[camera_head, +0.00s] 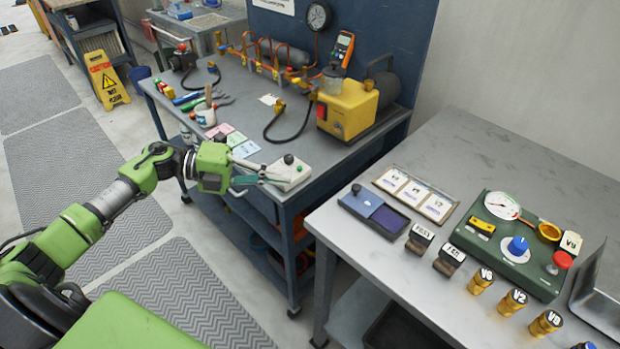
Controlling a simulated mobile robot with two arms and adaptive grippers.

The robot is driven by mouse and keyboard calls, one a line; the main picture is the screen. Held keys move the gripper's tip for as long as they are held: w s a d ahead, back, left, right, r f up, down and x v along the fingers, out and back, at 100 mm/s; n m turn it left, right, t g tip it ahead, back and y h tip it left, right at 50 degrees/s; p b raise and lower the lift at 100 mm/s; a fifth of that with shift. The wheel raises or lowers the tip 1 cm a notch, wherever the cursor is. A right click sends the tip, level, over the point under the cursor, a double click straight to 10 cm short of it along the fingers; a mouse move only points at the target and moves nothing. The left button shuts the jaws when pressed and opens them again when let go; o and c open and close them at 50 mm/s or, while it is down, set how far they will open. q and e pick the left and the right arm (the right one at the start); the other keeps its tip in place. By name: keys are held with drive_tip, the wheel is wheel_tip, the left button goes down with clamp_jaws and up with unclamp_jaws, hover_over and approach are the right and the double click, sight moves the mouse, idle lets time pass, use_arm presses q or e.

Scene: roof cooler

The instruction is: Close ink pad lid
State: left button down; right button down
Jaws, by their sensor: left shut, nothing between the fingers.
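The ink pad (389,217) lies near the left edge of the right grey table. Its dark purple pad surface is exposed on the right. The blue-grey lid part (361,203) with a small black knob is on the left, so the pad shows uncovered. My left gripper (283,178) is shut and empty, in front of the left workbench. It is well to the left of the ink pad, apart from it. My right gripper is not in view.
Stamps (420,238), brass pieces (481,281) and a green control box (517,245) stand right of the pad. A label tray (447,211) lies behind it. A white box with a black knob (290,168) is by my left fingertips. A gap separates the tables.

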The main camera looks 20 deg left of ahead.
sight(364, 214)
use_arm(q)
drive_tip(key=x, duration=1.3)
drive_tip(key=shift+w+d, duration=0.1)
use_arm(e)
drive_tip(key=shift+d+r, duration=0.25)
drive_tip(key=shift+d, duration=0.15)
